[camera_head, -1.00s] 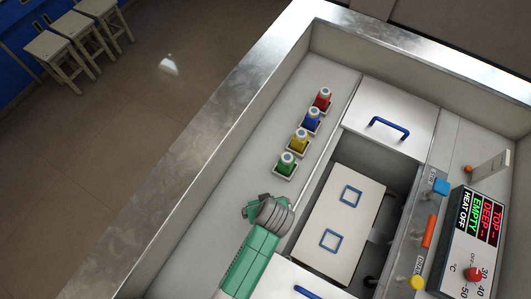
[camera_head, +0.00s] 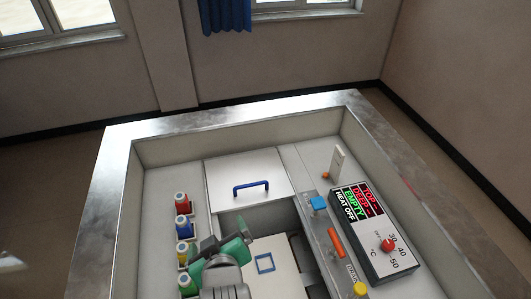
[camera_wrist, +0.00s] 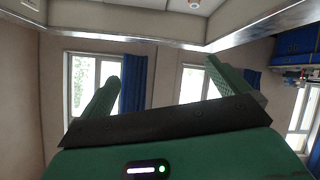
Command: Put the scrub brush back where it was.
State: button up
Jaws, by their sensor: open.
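I see no scrub brush in any view. My gripper (camera_head: 207,247) is green with a grey wrist and hangs over the basin, just right of the row of bottles. In the wrist view my gripper (camera_wrist: 168,76) has its two green fingers wide apart, with nothing between them. The wrist camera looks across the room at windows and a wall, so no work surface lies under the fingers there.
Left of my gripper stand a red bottle (camera_head: 182,203), a blue bottle (camera_head: 183,228) and others in holders. A blue-handled white lid (camera_head: 225,180) lies behind. A control panel (camera_head: 372,235), blue, orange and yellow controls stand right. A metal rim (camera_head: 235,124) surrounds everything.

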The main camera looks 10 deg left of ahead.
jog(key=w+d+r+m+t+h, duration=0.1)
jog(key=d+r+m+t, duration=0.15)
jog(key=r, duration=0.85)
jog(key=d+r+m+t, duration=0.1)
jog(key=d+r+t, duration=0.3)
jog(key=r, duration=0.6)
jog(key=s+d+r+m+t+h, duration=0.1)
jog(key=s+d+r+t, duration=0.1)
jog(key=r, duration=0.5)
jog(key=s+d+r+m+t+h, duration=0.1)
jog(key=s+d+r+m+t, duration=0.1)
jog(key=s+r, duration=0.3)
jog(key=s+d+r+m+t+h, duration=0.1)
jog(key=s+d+r+m+t, duration=0.1)
jog(key=r, duration=0.7)
jog(key=shift+s+d+r+t, duration=0.2)
jog(key=shift+s+d+t, duration=0.55)
jog(key=shift+s+d, duration=0.1)
